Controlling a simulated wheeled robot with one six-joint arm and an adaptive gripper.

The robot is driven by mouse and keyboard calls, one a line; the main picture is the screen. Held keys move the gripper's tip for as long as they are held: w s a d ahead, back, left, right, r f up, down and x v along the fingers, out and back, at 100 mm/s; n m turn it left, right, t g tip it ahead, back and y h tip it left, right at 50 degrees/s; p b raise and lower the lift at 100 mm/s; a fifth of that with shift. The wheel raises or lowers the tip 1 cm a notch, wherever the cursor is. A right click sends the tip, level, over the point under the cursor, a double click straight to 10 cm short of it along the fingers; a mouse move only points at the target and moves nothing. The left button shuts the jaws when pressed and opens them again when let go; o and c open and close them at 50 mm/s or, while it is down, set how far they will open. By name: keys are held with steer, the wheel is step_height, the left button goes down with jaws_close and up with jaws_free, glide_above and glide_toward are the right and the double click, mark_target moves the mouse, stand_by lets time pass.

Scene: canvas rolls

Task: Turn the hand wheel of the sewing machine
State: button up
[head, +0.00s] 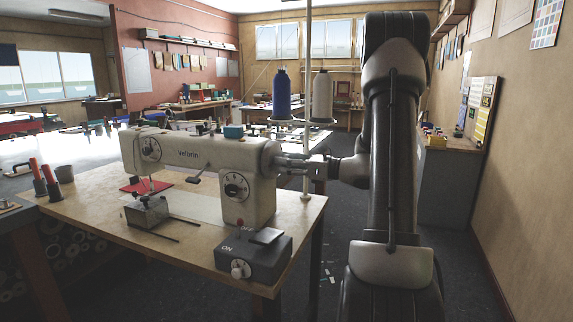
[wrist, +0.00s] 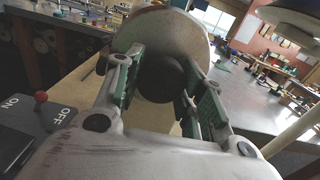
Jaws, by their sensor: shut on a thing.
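The cream sewing machine (head: 195,155), marked Velbrin, stands on a wooden table. Its round right end (wrist: 185,35) fills the upper middle of the wrist view. The dark round hand wheel (wrist: 163,78) is on that end, between my fingers. My gripper (head: 283,162) reaches the machine's right end from the right, and its two green-padded fingers (wrist: 160,88) are closed on the wheel from both sides. In the head view the wheel is hidden behind the gripper and the machine's end.
A dark switch box (head: 253,255) with a red-knobbed lever and ON and OFF marks sits at the table's front right. Blue (head: 281,93) and grey (head: 322,95) thread cones stand on a rack behind my gripper.

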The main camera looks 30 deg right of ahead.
steer(key=o, duration=1)
steer(key=v, duration=1.2)
steer(key=shift+d, duration=0.1)
